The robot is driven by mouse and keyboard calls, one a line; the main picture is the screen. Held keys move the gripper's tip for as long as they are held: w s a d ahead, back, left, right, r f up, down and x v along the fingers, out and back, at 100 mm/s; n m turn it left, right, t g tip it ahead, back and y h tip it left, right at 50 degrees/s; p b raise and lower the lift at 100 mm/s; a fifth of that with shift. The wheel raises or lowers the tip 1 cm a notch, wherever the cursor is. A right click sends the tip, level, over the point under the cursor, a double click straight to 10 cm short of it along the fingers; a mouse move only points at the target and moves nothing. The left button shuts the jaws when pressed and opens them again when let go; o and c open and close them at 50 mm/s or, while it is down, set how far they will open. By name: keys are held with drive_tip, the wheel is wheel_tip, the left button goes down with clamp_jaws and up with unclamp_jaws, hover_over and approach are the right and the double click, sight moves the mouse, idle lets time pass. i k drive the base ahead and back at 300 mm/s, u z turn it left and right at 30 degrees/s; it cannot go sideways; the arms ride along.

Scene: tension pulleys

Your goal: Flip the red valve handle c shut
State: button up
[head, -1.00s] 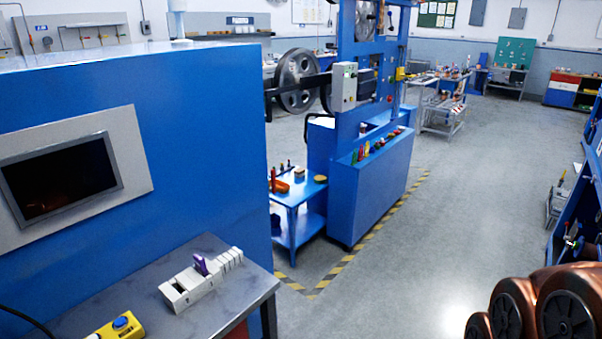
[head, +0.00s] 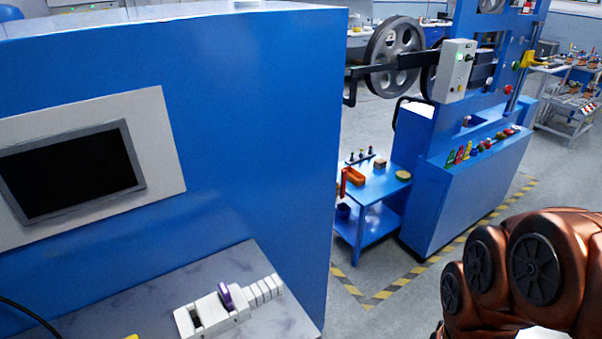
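A row of small coloured handles or knobs (head: 488,143), some red, stands along the ledge of the blue pulley machine (head: 465,195) at the right of the head view. They are too small for me to tell which is the red valve handle c, or which way it is turned. My copper-coloured arm shows at the lower right, in front of the floor and well apart from the handles in the picture. My gripper is out of view.
A large blue cabinet (head: 255,130) fills the left. A bench (head: 270,325) below it carries a white block device (head: 228,306) with a purple lever. A low blue table (head: 380,183) stands beside the machine. Striped tape (head: 384,294) marks the floor around it.

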sight(341, 193)
drive_tip(key=u, duration=0.1)
drive_tip(key=i, duration=0.2)
drive_tip(key=u, duration=0.1)
drive_tip(key=k, duration=0.5)
drive_tip(key=u, duration=0.75)
drive_tip(key=i, duration=0.6)
